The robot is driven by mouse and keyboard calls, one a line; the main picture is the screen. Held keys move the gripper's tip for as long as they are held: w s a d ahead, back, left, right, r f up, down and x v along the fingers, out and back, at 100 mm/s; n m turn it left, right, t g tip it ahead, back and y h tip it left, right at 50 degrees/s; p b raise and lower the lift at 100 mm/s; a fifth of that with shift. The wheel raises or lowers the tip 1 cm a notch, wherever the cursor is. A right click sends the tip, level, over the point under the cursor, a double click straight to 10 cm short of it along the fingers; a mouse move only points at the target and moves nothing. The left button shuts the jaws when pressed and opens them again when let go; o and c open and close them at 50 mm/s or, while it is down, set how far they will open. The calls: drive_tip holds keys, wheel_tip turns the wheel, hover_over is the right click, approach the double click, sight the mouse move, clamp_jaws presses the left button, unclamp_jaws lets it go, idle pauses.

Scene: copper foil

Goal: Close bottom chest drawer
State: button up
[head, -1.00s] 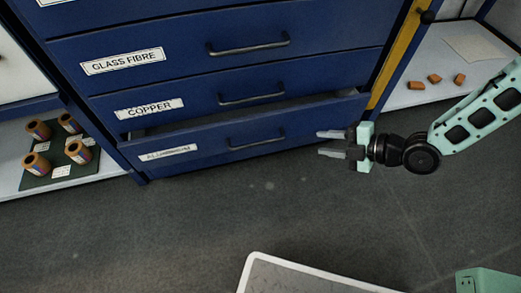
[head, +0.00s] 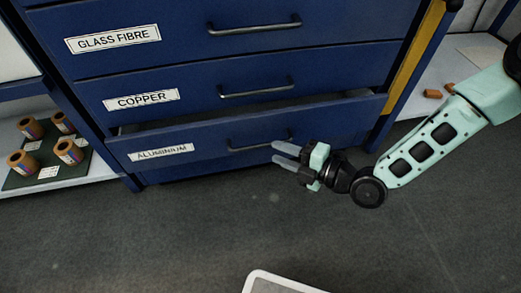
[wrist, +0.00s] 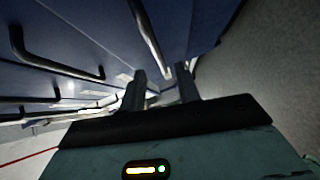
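The bottom chest drawer (head: 210,150), blue and labelled ALUMINIUM, stands partly open. A dark gap shows above its front panel. Its dark bar handle (head: 258,143) is at the middle of the panel. My gripper (head: 273,153) is at the right end of this handle, with its two grey fingers pointing left. The fingers are apart, with nothing seen between them; whether they touch the handle or panel I cannot tell. In the wrist view the open fingers (wrist: 160,88) point along the blue drawer fronts.
The closed COPPER drawer (head: 215,88) and GLASS FIBRE drawer (head: 220,35) are above. Brown spools (head: 30,128) stand on a left shelf, and small copper-coloured blocks (head: 432,94) lie on a right shelf. A white-rimmed panel (head: 262,277) is at the bottom. The grey floor before the chest is clear.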

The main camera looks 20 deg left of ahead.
sight(258, 135)
drive_tip(key=shift+b+x, duration=1.15)
drive_tip(key=shift+x, duration=2.1)
clamp_jaws()
drive_tip(key=w+a, duration=0.2)
drive_tip(key=w, duration=0.1)
drive_tip(key=shift+w+b, duration=0.15)
drive_tip(key=shift+b, duration=0.15)
drive_tip(key=shift+w, duration=0.25)
